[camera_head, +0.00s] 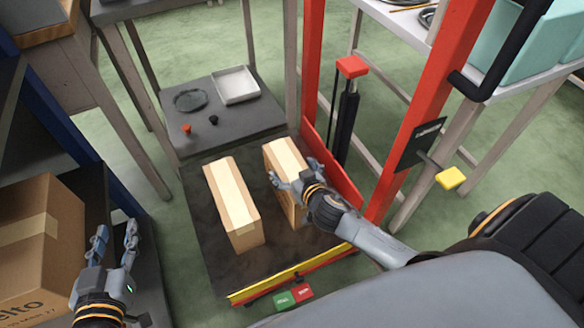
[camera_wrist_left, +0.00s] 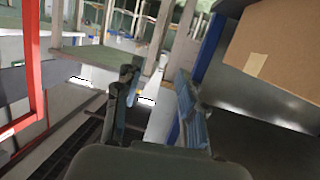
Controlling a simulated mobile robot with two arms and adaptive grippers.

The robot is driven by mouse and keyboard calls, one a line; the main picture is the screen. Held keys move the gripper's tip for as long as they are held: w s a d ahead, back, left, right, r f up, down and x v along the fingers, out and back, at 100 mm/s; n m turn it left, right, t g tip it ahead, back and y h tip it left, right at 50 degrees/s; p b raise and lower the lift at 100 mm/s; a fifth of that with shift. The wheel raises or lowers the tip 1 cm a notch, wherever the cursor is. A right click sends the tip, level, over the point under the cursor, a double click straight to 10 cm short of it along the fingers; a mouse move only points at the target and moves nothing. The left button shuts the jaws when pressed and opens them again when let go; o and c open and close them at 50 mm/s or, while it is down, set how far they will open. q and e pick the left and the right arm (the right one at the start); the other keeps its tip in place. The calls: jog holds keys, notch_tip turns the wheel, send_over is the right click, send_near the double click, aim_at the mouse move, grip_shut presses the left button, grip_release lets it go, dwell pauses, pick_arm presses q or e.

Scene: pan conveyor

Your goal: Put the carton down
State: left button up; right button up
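Two tan cartons with pale tape strips stand side by side on a dark platform (camera_head: 208,243). The left carton (camera_head: 243,218) is free of any gripper. The right carton (camera_head: 284,153) has my right gripper (camera_head: 296,174) across its top, with a finger at each long side, apparently shut on it. Whether this carton's underside touches the platform is hard to tell. My left gripper (camera_head: 116,236) is open and empty at the left, beside a large cardboard box; its spread fingers also show in the left wrist view (camera_wrist_left: 158,92).
The large box (camera_head: 45,235) also shows in the left wrist view (camera_wrist_left: 280,50). Behind the platform, a grey table (camera_head: 240,122) holds a dark plate, a white tray and small knobs. Red posts (camera_head: 420,120) stand at the right; a yellow-edged lip (camera_head: 290,273) is in front.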

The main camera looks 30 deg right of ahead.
dwell(0.3)
jog(key=shift+s+r, duration=0.15)
jog(key=shift+r, duration=0.05)
jog(key=p+v, duration=0.2)
jog(key=v, duration=0.8)
jog(key=shift+s+p, duration=0.25)
jog(key=shift+p, duration=0.1)
pick_arm(q)
jog(key=s+a+f+g+y, duration=0.2)
jog(key=s+a+f+g, duration=0.1)
jog(key=s+f+g, duration=0.4)
notch_tip(320, 180, down, 2)
jog(key=shift+s+a+f, duration=0.2)
jog(key=shift+s+a, duration=0.1)
jog(key=shift+s, duration=0.55)
pick_arm(e)
jog(key=s+a+r+n+g+y, duration=0.2)
jog(key=s+a+r+g, duration=0.2)
jog(key=s, duration=0.5)
jog(key=a+g, duration=0.2)
jog(key=a, duration=0.1)
jog(key=shift+r+n, duration=0.35)
jog(key=shift+n, duration=0.05)
jog(key=shift+s, duration=0.15)
